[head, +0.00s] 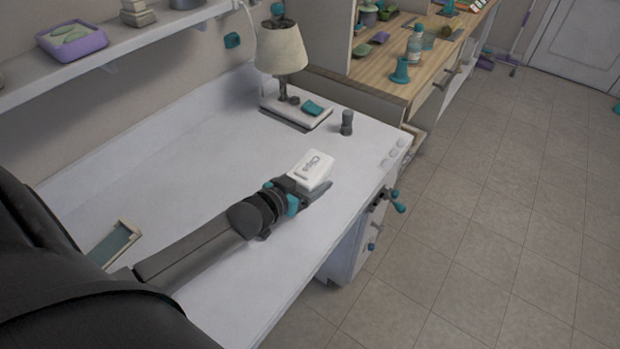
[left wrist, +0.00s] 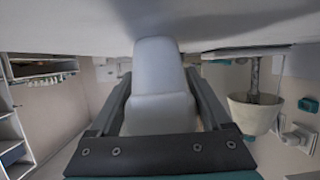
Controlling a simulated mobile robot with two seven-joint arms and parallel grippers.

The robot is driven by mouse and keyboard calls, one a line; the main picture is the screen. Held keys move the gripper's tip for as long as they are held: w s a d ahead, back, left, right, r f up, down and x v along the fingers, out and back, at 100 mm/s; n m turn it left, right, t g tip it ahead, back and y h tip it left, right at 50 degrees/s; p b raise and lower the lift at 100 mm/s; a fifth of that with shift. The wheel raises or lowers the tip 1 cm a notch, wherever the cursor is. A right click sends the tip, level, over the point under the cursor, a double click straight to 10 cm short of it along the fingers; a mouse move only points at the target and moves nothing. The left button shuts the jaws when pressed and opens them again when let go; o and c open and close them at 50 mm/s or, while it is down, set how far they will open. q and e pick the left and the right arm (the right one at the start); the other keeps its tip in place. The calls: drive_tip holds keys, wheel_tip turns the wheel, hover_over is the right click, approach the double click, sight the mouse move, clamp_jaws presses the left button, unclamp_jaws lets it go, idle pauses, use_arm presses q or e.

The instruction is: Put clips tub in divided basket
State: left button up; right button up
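Whether the tub touches the desk is unclear. My right gripper is in neither view. I cannot make out a divided basket in either view.
A lamp (head: 281,50) stands at the back of the white desk (head: 220,150), by a dark grey cylinder (head: 347,122). A framed teal tray (head: 114,244) lies at the left. A purple bin (head: 72,43) is on the wall shelf. Floor is open at right.

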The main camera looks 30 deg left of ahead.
use_arm(q)
drive_tip(key=shift+o, duration=1.2)
drive_tip(key=shift+f+b, duration=0.15)
drive_tip(key=shift+b, duration=0.4)
drive_tip(key=p+v, duration=0.1)
drive_tip(key=v, duration=0.3)
drive_tip(key=p+v, duration=0.1)
drive_tip(key=v, duration=0.4)
drive_tip(key=p+v, duration=0.2)
drive_tip(key=v, duration=0.2)
drive_tip(key=shift+s+d+r, duration=0.2)
drive_tip(key=shift+s+r, duration=0.05)
drive_tip(key=shift+r, duration=0.3)
drive_tip(key=shift+v, duration=0.75)
